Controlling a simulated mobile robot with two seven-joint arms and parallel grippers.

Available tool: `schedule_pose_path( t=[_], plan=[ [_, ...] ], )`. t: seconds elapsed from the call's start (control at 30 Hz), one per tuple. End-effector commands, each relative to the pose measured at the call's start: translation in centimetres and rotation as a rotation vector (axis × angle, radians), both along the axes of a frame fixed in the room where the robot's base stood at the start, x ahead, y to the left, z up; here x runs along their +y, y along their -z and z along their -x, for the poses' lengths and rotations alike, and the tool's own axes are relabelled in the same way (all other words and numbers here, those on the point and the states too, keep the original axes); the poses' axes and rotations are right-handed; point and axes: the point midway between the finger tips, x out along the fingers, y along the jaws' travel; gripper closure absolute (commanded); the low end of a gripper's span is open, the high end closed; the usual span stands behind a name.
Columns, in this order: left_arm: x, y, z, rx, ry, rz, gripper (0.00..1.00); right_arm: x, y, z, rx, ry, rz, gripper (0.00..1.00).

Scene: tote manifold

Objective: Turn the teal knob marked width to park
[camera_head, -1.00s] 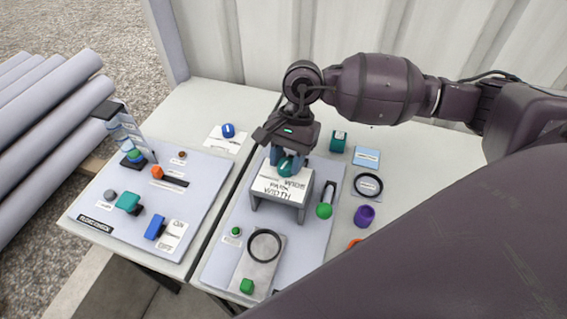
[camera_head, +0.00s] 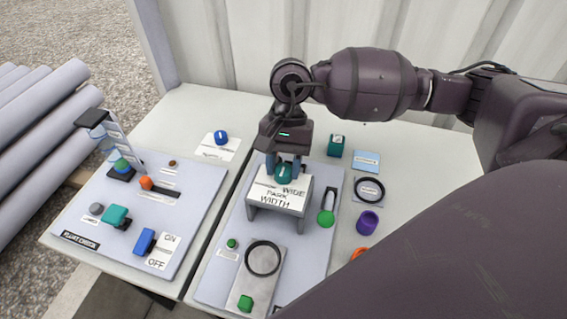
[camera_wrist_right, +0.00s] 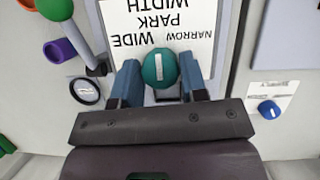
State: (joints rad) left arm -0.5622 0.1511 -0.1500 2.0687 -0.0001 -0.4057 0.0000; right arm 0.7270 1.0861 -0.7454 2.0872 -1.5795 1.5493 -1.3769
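The teal knob (camera_head: 284,174) sits on a raised white plate (camera_head: 279,202) marked WIDE, PARK and WIDTH. The wrist view shows the knob (camera_wrist_right: 159,68) close up, with a white pointer line that lies roughly in line with the word PARK. NARROW and WIDE stand to either side of PARK, upside down there. My right gripper (camera_head: 284,167) comes down from behind the plate. Its blue fingers lie on both sides of the knob and appear to touch it; they also show in the wrist view (camera_wrist_right: 160,83). My left gripper is out of view.
A green-balled lever (camera_head: 326,217) stands right of the plate, with a purple cup (camera_head: 368,221) and a black ring (camera_head: 369,189) beyond. A second panel (camera_head: 84,213) with knobs and switches lies to the left. My right arm covers the lower right.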

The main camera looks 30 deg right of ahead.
Motion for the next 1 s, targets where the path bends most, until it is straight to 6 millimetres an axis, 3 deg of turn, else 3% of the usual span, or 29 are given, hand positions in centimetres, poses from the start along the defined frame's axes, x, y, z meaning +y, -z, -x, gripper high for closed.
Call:
schedule_pose_path(
  t=[0.03, 0.17, 0.53, 1.0],
  plan=[
    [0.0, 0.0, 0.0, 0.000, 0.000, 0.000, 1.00, 0.0, 0.0, 0.0, 0.000, 0.000, 0.000, 0.53],
    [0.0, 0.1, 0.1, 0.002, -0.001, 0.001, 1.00, 0.0, 0.0, 0.0, -0.001, 0.000, -0.001, 0.36],
    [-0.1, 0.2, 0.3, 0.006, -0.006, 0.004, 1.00, -0.2, -0.6, -0.2, -0.003, 0.002, 0.001, 0.36],
    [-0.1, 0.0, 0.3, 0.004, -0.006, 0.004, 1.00, -2.2, -7.8, -2.4, -0.005, 0.001, 0.001, 0.36]
  ],
)
